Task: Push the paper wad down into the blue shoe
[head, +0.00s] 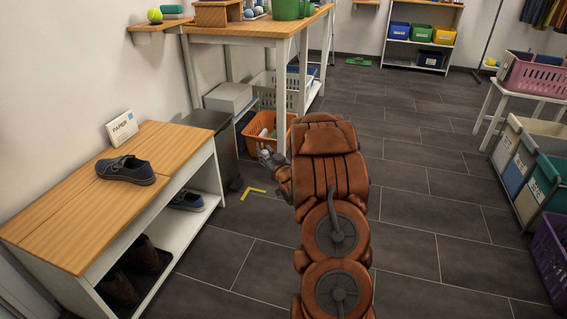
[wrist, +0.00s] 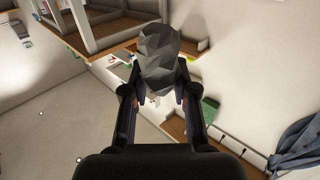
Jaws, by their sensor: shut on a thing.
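A dark blue shoe (head: 125,170) with a pale sole lies on the wooden bench top at the left in the head view. A second blue shoe (head: 187,200) is on the shelf below. My gripper (head: 268,158) is in the air to the right of the bench, well apart from the shoe on top. In the wrist view, my gripper (wrist: 160,98) is shut on a grey, crumpled, faceted paper wad (wrist: 163,55). The wad sticks out past the fingertips. In the head view I cannot make out the wad clearly.
A small white "PAPER" box (head: 122,129) stands behind the shoe on the bench (head: 60,215). Dark boots (head: 140,262) sit low in it. A dark bin (head: 215,125) and an orange basket (head: 262,128) are beyond.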

